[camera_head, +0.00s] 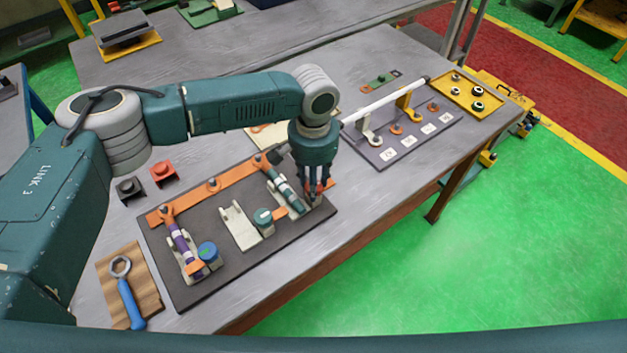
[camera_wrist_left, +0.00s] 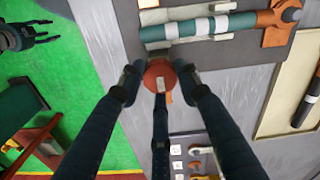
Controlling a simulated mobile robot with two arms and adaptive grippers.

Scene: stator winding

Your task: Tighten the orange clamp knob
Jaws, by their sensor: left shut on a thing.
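The orange clamp knob (camera_wrist_left: 160,72) is round and red-orange with a small pale mark, at the middle of the left wrist view. My left gripper (camera_wrist_left: 162,84) has its dark fingers closed around it. In the head view the gripper (camera_head: 317,194) points down at the right end of the dark fixture board (camera_head: 205,282), and its fingers mostly hide the knob. Beside the knob, a teal and white banded rod (camera_head: 284,188) lies in a pale cradle. My right gripper (camera_wrist_left: 28,36) hangs over the green floor in the left wrist view, fingers apart and empty.
A purple banded rod (camera_head: 182,242) and a blue knob (camera_head: 208,252) are at the board's left end. A blue wrench (camera_head: 130,300) lies on a wooden block. A second dark board (camera_head: 408,142) with a white bar and a yellow tray (camera_head: 460,92) stand to the right.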

